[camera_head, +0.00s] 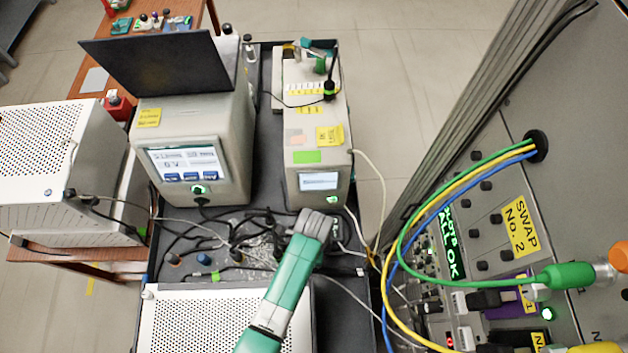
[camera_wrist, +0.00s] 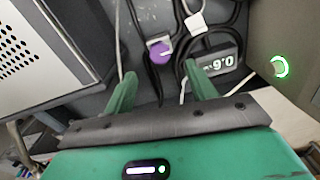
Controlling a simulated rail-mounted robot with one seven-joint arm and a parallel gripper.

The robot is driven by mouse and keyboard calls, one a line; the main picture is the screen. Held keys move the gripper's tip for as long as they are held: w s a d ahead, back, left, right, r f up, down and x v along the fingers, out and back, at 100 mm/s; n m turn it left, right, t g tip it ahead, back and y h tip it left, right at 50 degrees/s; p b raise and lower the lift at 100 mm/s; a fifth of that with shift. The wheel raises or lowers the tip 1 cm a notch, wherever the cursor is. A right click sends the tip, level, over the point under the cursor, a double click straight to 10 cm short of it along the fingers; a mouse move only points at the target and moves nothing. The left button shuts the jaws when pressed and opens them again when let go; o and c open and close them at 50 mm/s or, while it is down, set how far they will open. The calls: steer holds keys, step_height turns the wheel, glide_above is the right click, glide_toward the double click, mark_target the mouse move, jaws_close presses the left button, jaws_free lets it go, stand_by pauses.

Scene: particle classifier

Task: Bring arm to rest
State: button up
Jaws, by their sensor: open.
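My gripper (camera_wrist: 158,74) shows in the wrist view with its two green fingers apart and nothing between them. Below the fingertips are black cables and a small purple-faced part (camera_wrist: 160,50). My green arm reaches up from the bottom middle of the head view and ends in a grey joint. It is over the cable-strewn part of the dark bench, in front of the narrow instrument. The fingers cannot be made out in the head view.
In the head view, a screen instrument (camera_head: 192,130), a narrow instrument (camera_head: 318,165) and a perforated white box (camera_head: 200,320) crowd the bench. Coloured cables (camera_head: 430,215) loop at right.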

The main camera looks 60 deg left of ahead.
steer(key=shift+r, duration=0.25)
stand_by(0.4)
